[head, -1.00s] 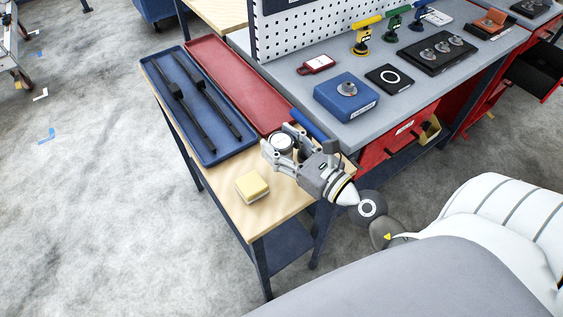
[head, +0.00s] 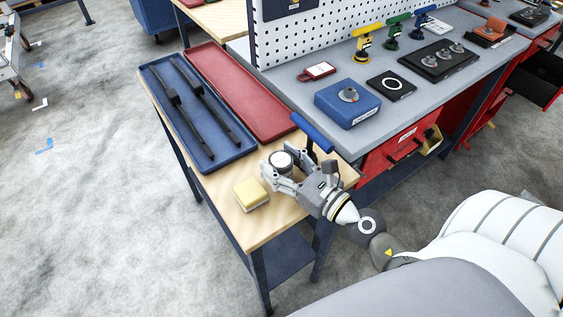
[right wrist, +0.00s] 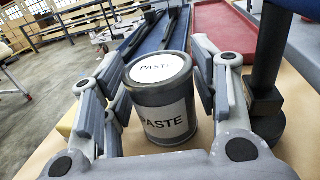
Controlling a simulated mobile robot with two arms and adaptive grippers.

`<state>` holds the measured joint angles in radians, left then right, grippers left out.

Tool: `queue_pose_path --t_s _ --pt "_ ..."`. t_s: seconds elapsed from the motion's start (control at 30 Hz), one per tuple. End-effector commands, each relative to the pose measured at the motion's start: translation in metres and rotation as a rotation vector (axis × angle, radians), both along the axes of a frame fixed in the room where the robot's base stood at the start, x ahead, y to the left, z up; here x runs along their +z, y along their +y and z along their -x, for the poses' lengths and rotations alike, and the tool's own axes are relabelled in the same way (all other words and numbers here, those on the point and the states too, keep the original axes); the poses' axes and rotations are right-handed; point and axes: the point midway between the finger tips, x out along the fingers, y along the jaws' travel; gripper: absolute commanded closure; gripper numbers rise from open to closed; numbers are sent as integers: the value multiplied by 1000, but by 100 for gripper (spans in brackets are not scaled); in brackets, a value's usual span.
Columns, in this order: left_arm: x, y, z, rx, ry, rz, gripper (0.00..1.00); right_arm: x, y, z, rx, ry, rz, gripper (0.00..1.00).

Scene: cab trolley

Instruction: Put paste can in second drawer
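The paste can (head: 281,161), a grey cylinder with a white lid, stands near the right end of the wooden side table (head: 233,181). My right gripper (head: 282,168) has its fingers on both sides of it. Red drawers (head: 385,160) sit under the grey workbench (head: 420,97); which is the second one I cannot tell. My left gripper is not in view.
A yellow sponge-like block (head: 251,194) lies beside the can. A blue tray (head: 226,151) with two black parts and a red tray (head: 258,110) lie behind. A blue-handled tool (head: 312,131) stands close to my right gripper. A blue box (head: 347,104) is on the workbench.

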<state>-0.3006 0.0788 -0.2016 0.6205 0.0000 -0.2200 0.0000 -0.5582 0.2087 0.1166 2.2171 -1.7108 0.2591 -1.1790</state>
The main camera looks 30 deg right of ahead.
Motion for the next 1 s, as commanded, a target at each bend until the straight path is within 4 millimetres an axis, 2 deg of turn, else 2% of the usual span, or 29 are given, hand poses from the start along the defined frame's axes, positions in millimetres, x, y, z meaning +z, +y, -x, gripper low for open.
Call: queue_pose_path --t_s 0.07,0.5,0.6,1.0 --pt "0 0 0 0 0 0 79 0 0 0 0 0 0 31" --pt "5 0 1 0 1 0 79 6 0 1 0 0 0 31" --pt "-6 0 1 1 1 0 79 -1 -3 11 0 3 2 31" --pt "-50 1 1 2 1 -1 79 -4 -19 67 -2 3 -1 31"
